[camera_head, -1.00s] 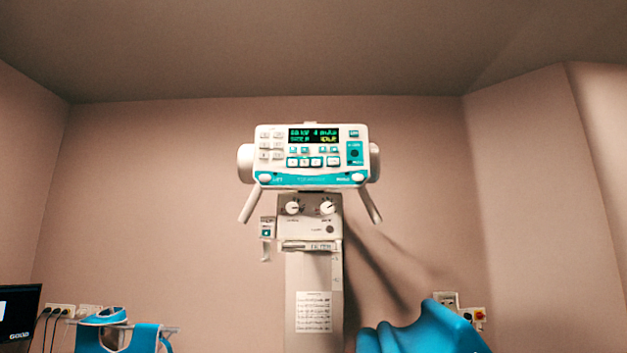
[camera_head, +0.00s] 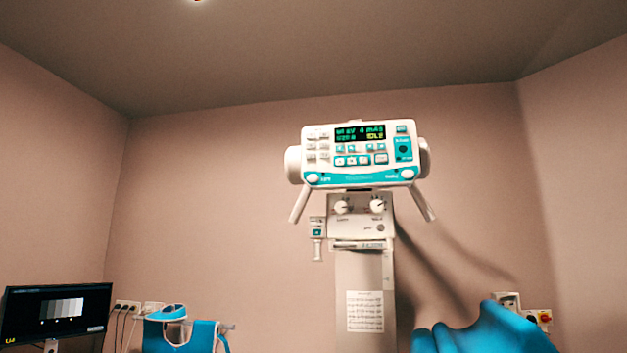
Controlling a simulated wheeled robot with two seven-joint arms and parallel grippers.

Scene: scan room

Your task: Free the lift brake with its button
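The white and teal control head (camera_head: 358,154) of the machine faces me in the upper middle of the head view, with a lit green display (camera_head: 359,132) and rows of small buttons. A white round button (camera_head: 312,178) sits at its lower left by a label that seems to read "LIFT". A similar white button (camera_head: 407,174) sits at its lower right, its label too small to read surely. Two handles slant down from the head, left (camera_head: 300,204) and right (camera_head: 424,204). Neither of my grippers is in view.
Below the head are two knobs on a panel (camera_head: 360,215) and a pale column (camera_head: 358,270). A blue draped shape (camera_head: 490,332) rises at the lower right. A monitor (camera_head: 56,312) stands at the lower left, beside a blue apron (camera_head: 180,336) and wall sockets (camera_head: 127,308).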

